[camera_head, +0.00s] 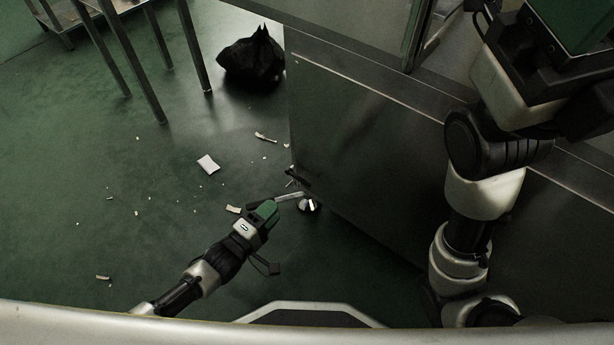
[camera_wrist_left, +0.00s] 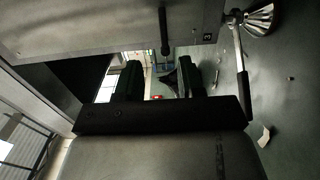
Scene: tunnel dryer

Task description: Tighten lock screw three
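My left gripper (camera_head: 266,212) is low beside the near bottom corner of the steel dryer housing (camera_head: 370,130). In the left wrist view its two dark green fingers (camera_wrist_left: 157,80) stand apart with nothing between them. A black rod-like handle (camera_wrist_left: 164,32), possibly the lock screw's, sticks out from the housing's underside ahead of the fingers, apart from them. A small plate marked 3 (camera_wrist_left: 207,36) sits to its right. A shiny flared metal foot (camera_head: 308,205) stands at the corner; it also shows in the wrist view (camera_wrist_left: 257,20). A metal lever with a black grip (camera_wrist_left: 243,85) extends from beside it.
A black bag (camera_head: 252,60) lies on the green floor behind. Paper scraps (camera_head: 208,164) and small debris are scattered to the left. Metal table legs (camera_head: 140,65) stand at upper left.

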